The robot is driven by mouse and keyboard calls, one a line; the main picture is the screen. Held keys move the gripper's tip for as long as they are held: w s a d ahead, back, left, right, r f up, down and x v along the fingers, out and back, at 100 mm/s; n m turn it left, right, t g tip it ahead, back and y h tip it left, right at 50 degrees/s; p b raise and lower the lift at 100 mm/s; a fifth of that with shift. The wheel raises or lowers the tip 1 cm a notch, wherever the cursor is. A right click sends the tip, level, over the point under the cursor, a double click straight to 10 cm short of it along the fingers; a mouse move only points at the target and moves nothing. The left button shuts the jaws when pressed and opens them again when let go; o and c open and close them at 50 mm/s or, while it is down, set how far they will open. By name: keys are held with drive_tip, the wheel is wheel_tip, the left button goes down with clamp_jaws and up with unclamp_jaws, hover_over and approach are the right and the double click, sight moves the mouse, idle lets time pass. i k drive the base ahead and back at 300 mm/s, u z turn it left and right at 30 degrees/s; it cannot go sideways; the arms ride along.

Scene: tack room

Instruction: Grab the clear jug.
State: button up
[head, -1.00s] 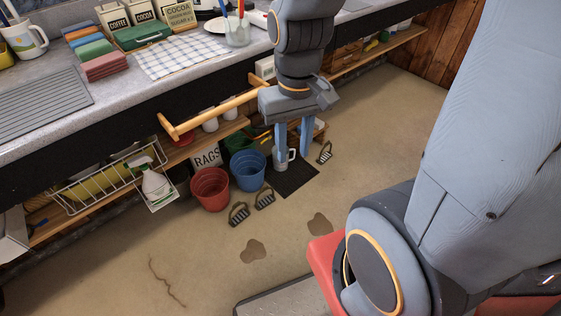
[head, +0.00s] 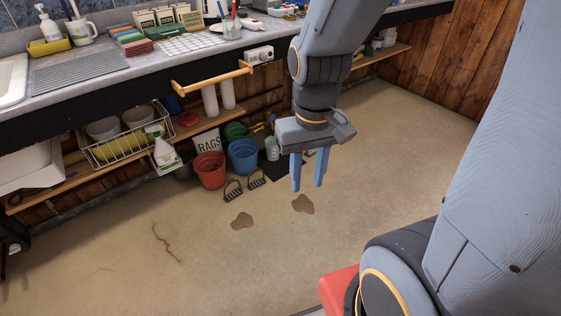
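No clear jug can be made out with certainty. A small greyish, partly see-through vessel (head: 272,149) stands on the floor on a dark mat, right of the blue bucket (head: 243,156); it is too small to tell if it is a jug. A clear container (head: 232,28) holding brushes or pens stands on the counter. My gripper (head: 307,173) points down in front of the counter, to the right of the greyish vessel in the picture. Its two blue fingers are apart with nothing visible between them. The fingers partly hide a stirrup behind them.
The counter (head: 100,85) runs along the back, with a wooden rail (head: 215,78) sticking out. The foreground floor (head: 215,260) is clear apart from stains.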

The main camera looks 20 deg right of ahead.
sight(272, 152)
drive_tip(key=z, duration=0.55)
drive_tip(key=i, duration=0.35)
drive_tip(key=z, duration=0.65)
drive_tip(key=i, duration=1.25)
drive_tip(key=u, duration=0.85)
drive_tip(key=i, duration=0.4)
drive_tip(key=u, duration=0.45)
